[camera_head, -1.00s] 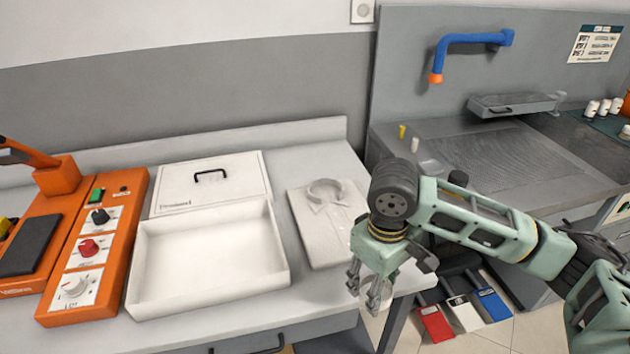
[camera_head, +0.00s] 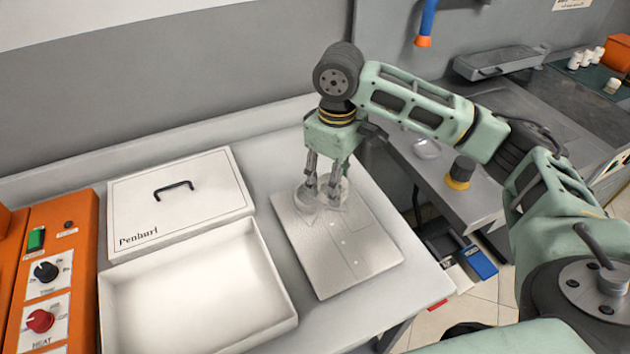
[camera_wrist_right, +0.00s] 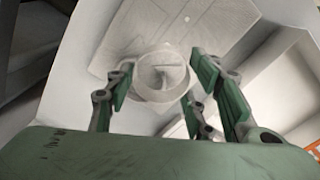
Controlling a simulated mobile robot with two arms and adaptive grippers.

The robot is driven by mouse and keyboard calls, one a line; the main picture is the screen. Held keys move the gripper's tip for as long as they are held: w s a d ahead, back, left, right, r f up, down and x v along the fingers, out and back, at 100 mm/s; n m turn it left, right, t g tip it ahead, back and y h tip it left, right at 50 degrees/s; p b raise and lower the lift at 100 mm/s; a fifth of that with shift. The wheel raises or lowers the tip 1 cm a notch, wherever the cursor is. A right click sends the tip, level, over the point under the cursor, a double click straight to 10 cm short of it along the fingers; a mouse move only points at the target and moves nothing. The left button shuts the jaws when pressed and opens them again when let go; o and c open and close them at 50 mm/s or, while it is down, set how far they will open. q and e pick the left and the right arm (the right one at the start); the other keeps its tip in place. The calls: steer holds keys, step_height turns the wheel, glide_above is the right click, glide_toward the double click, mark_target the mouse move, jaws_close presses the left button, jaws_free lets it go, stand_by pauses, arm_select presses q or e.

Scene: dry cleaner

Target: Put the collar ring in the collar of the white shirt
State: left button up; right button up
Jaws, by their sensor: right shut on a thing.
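The white shirt (camera_head: 335,250) lies folded flat on the table, its standing collar (camera_head: 304,203) at the far end. My right gripper (camera_head: 323,186) points down over this collar, its fingers shut on a pale, see-through collar ring (camera_wrist_right: 160,76). In the right wrist view the ring sits between the green finger pads of the gripper (camera_wrist_right: 162,82), with the shirt front (camera_wrist_right: 205,32) beyond it. The ring is at the collar; how deep it sits inside is hard to tell, as fingers and pale material overlap. My left gripper is not in view.
An open white box (camera_head: 195,290) and its lid with a black handle (camera_head: 180,210) lie left of the shirt. The orange control panel (camera_head: 45,275) stands further left. A dark counter with a black-and-yellow knob (camera_head: 460,172) is at right. Bare table surrounds the shirt.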

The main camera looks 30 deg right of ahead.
steer(key=w+f, duration=0.1)
steer(key=w, duration=0.1)
steer(key=w+f, duration=0.1)
steer(key=w, duration=0.2)
steer(key=w+f+p, duration=0.1)
steer(key=w+f, duration=0.1)
steer(key=shift+w+f, duration=0.1)
steer(key=shift+w, duration=0.05)
step_height(320, 180, down, 4)
steer(key=shift+r+p, duration=0.1)
steer(key=shift+p, duration=0.4)
steer(key=shift+f, duration=0.2)
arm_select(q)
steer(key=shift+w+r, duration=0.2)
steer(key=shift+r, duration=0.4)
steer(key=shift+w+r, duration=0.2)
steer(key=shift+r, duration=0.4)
arm_select(e)
steer(key=shift+f, duration=0.1)
